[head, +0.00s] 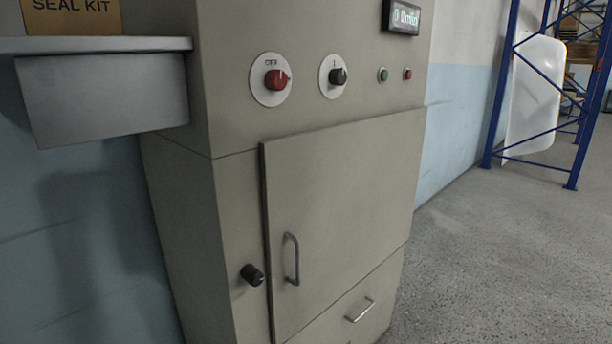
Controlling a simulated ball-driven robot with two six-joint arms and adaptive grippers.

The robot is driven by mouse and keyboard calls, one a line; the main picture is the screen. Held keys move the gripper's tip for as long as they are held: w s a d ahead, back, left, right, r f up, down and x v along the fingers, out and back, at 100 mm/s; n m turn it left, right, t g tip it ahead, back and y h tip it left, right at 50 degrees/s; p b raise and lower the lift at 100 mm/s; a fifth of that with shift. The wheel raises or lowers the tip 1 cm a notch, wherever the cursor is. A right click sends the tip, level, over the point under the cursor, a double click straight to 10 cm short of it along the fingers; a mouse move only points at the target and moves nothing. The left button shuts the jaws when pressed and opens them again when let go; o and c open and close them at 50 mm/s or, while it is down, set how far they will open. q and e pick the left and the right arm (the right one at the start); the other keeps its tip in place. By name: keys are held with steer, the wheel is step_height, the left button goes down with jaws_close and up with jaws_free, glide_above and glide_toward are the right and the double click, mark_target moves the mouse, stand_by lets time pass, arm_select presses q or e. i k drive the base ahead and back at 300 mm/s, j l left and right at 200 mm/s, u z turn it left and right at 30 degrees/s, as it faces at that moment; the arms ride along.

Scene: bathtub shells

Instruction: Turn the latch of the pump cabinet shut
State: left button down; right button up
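The pump cabinet (232,195) is a tall beige-grey cabinet in the middle of the head view. Its door (345,205) looks closed or nearly so, with a dark edge along its left side. A vertical grey handle (291,259) is on the door near that left edge. A small black knob-like latch (252,275) sits on the cabinet front just left of the door edge. I cannot tell clearly which way the latch is turned. Neither of my grippers is in view.
Above the door are a red knob (277,79), a black knob (338,77), and a green and a red button. A grey shelf (105,90) juts out at upper left. A drawer (350,312) is below the door. Open floor (500,260) lies right; a blue rack (500,85) stands behind.

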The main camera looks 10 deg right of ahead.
mark_target(254, 277)
steer(key=k+l+u, duration=0.1)
steer(key=k+l, duration=0.15)
steer(key=l, duration=0.15)
steer(key=k+l, duration=0.25)
steer(key=l, duration=0.15)
steer(key=k+l+u, duration=0.15)
steer(key=l, duration=0.25)
steer(key=k, duration=0.1)
